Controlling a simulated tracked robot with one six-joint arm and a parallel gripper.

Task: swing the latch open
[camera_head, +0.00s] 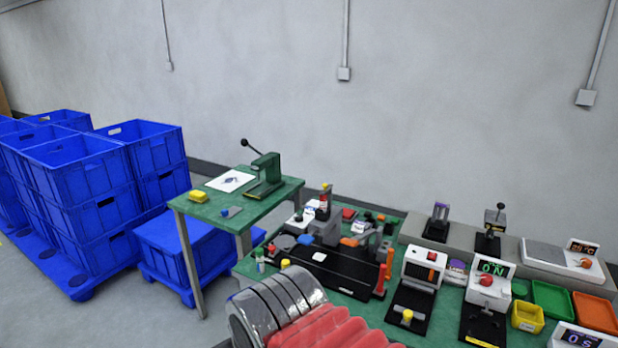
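I cannot make out for sure which part is the latch. A black fixture (328,266) on the green bench carries a grey clamp-like part with an orange tip (350,242). An upright orange post (388,264) stands at its right end. To the right are a white box with a red-orange display (424,268) and a unit showing "ON" with a red knob (487,281). The state of any latch is too small to tell. My gripper is not in view.
A green side table (259,204) with a lever press (265,174) stands left of the bench. Blue crates (75,181) are stacked at far left. A yellow bin (527,317), a green tray (551,299) and an orange tray (597,312) lie at right. Floor between crates and table is partly clear.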

